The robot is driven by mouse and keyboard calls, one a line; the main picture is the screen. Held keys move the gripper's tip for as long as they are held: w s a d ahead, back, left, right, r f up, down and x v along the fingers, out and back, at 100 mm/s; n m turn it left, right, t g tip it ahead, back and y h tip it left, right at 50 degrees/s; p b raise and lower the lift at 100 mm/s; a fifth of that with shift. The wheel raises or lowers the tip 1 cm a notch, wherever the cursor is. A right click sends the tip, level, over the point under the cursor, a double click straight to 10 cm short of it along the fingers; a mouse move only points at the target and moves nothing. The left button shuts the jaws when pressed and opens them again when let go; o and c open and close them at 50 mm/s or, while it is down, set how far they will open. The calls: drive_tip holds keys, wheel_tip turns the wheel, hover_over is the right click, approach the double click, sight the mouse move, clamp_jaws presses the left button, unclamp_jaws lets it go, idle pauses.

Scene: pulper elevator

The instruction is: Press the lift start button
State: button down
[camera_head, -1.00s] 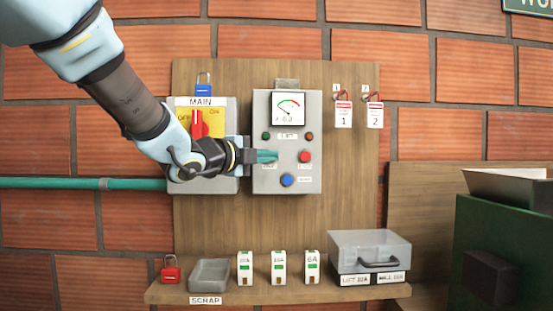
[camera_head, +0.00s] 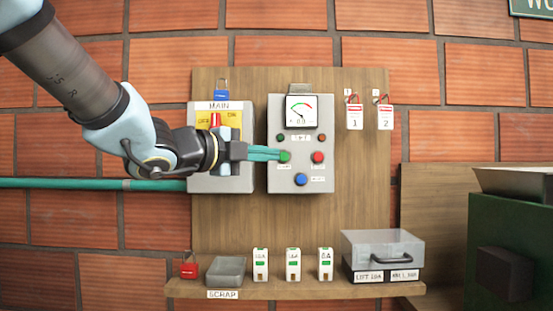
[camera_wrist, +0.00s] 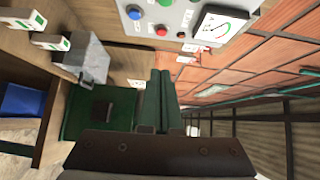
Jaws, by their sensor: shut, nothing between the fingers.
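The grey lift control box (camera_head: 322,174) hangs on the wooden board, with a gauge at its top. It carries a green button (camera_head: 285,156), a red button (camera_head: 318,157) and a blue button (camera_head: 301,180). My gripper (camera_head: 281,154) is shut and empty, its green fingertips at the green button's left edge; whether they touch it I cannot tell. In the wrist view the fingers (camera_wrist: 160,98) point away from the camera, and the control box (camera_wrist: 185,22) shows beyond them with its green button (camera_wrist: 165,3) at the top edge.
The MAIN switch box (camera_head: 200,183) is behind my gripper, its red handle upright. Tags 1 and 2 hang at the right. The shelf (camera_head: 300,290) holds a red padlock, scrap tray (camera_head: 226,270), several fuses and a clear-lidded box (camera_head: 383,248). A green bin (camera_head: 510,240) stands right.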

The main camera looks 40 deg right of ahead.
drive_tip(key=shift+a, duration=0.15)
drive_tip(key=shift+n+t, duration=0.3)
drive_tip(key=shift+t, duration=0.3)
drive_tip(key=w+b, duration=0.1)
drive_tip(key=w+a+b, duration=0.2)
drive_tip(key=b, duration=0.1)
drive_tip(key=shift+w, duration=0.35)
drive_tip(key=shift+d, duration=0.1)
drive_tip(key=p, duration=0.2)
approach(284, 157)
drive_tip(key=s+d, duration=0.3)
drive_tip(key=d, duration=0.2)
drive_tip(key=shift+w+d+p, duration=0.35)
drive_tip(key=shift+w+d, duration=0.1)
drive_tip(key=shift+w, duration=0.35)
drive_tip(key=shift+w+d+p, duration=0.3)
drive_tip(key=shift+w+d, duration=0.15)
drive_tip(key=shift+w, duration=0.35)
